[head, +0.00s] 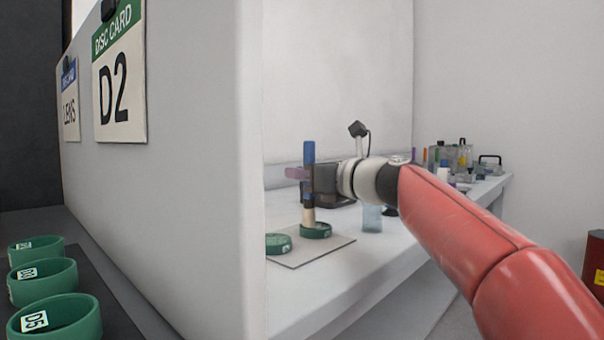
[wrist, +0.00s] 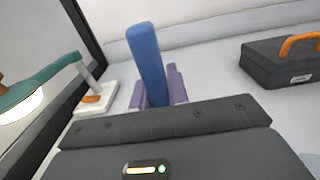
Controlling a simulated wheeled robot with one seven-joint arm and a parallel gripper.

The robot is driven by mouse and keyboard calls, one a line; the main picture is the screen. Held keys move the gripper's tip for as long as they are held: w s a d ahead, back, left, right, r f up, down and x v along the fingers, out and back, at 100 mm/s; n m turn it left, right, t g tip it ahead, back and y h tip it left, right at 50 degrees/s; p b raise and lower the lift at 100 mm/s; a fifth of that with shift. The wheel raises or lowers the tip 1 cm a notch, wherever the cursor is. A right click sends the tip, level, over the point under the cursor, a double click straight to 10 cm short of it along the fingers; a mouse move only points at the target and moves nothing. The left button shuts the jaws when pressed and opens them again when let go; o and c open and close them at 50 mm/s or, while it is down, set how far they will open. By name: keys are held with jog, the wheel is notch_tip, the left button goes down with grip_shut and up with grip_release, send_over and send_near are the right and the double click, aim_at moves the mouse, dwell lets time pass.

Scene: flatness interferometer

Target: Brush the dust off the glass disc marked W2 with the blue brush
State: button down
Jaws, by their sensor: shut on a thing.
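My gripper (head: 304,178) is shut on the blue brush (head: 309,153), which it holds upright with the pale bristles (head: 308,216) pointing down. In the wrist view the blue brush handle (wrist: 147,60) stands between the purple fingers of my gripper (wrist: 159,90). The bristle end is right above or in a green round holder (head: 316,232) on a grey mat (head: 335,245); I cannot tell whether it touches anything inside. A second green holder (head: 278,243) sits to its left, partly cut off by a panel. No W2 mark or dust is legible.
A white panel (head: 180,150) with cards stands close on the left. Several green cups (head: 42,274) stand in front of it. Bottles and boxes (head: 455,160) crowd the bench's far right. The wrist view shows a teal lamp (wrist: 45,80) and a dark case (wrist: 280,70).

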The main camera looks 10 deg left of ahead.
jog(key=shift+w+d, duration=0.15)
jog(key=shift+d, duration=0.25)
jog(key=shift+d+p, duration=0.3)
jog(key=shift+p, duration=0.05)
jog(key=shift+w, duration=0.1)
jog(key=shift+w+d, duration=0.1)
jog(key=shift+d, duration=0.25)
jog(key=shift+w+d+p, duration=0.2)
jog(key=shift+d+p, duration=0.15)
jog(key=shift+p, duration=0.05)
jog(key=shift+w+d, duration=0.1)
jog(key=shift+d, duration=0.15)
jog(key=shift+r, duration=0.1)
jog(key=shift+r+p, duration=0.45)
jog(key=shift+p, duration=0.35)
